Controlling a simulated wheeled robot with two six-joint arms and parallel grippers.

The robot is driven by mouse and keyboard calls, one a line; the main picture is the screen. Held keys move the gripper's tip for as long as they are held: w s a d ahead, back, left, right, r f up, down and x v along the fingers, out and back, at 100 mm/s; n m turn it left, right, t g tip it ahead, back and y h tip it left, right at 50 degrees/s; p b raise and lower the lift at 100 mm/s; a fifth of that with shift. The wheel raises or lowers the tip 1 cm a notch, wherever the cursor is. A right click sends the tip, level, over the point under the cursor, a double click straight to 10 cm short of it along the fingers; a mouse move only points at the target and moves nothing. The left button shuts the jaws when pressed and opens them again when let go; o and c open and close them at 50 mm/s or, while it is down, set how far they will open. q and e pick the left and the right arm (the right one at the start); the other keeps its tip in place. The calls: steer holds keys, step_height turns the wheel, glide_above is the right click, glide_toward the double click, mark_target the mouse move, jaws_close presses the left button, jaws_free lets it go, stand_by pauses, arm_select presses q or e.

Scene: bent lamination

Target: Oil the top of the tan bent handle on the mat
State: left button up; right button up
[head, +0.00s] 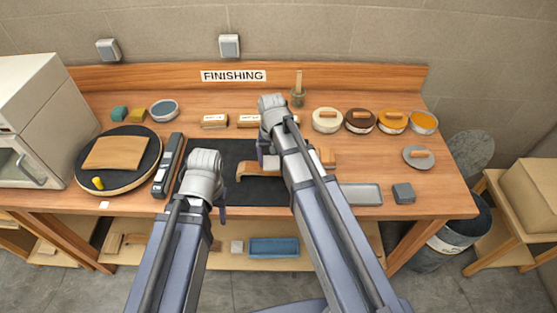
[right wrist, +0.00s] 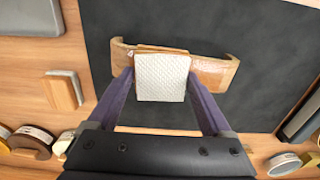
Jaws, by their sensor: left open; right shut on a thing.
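The tan bent handle (head: 250,170) lies on the black mat (head: 215,155), partly hidden by my right arm in the head view. In the right wrist view the handle (right wrist: 215,74) spans behind the pad with both ends bent, and its surface there looks glossy. My right gripper (right wrist: 162,92) is shut on a white textured pad with a wooden back (right wrist: 162,80), held over the middle of the handle. Whether the pad touches the handle cannot be told. My left gripper (head: 221,212) is open and empty near the mat's front edge, apart from the handle.
Several round tins (head: 359,121) stand at the back right. A grey tray (head: 361,194) and a grey block (head: 403,193) lie at the front right. A round black board with a wooden piece (head: 115,153) and a long dark tool (head: 168,165) are on the left.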

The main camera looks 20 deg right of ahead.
steer(key=shift+s+d, duration=0.25)
steer(key=shift+d, duration=0.5)
steer(key=shift+s+d, duration=0.25)
steer(key=shift+d, duration=0.45)
steer(key=shift+r, duration=0.1)
step_height(320, 180, up, 6)
steer(key=p, duration=0.6)
step_height(320, 180, up, 3)
steer(key=p, duration=0.3)
